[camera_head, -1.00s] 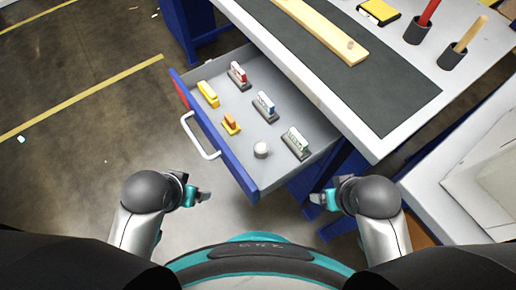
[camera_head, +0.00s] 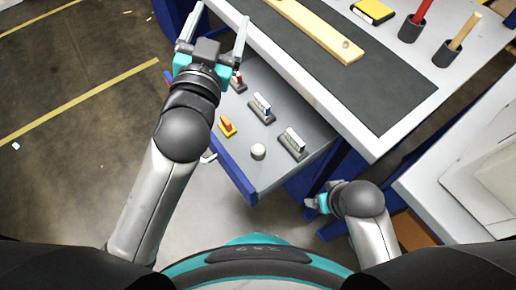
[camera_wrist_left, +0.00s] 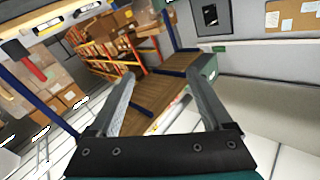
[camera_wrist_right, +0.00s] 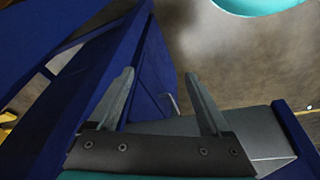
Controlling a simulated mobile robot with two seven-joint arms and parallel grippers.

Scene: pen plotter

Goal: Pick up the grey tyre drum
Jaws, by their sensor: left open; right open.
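A small pale grey round piece (camera_head: 258,151), the only thing in view that could be the tyre drum, sits in the open drawer (camera_head: 240,172) near its front corner. My left gripper (camera_head: 221,12) is open and empty, raised over the drawer's far left end, well beyond the round piece. In the left wrist view its open fingers (camera_wrist_left: 160,75) point towards shelves and the wall. My right gripper (camera_head: 312,201) is low beside the bench, to the right of the drawer and apart from the piece. The right wrist view shows its fingers (camera_wrist_right: 158,73) open and empty.
The bench top (camera_head: 345,85) above holds a wooden bar (camera_head: 318,33) and two dark cups.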

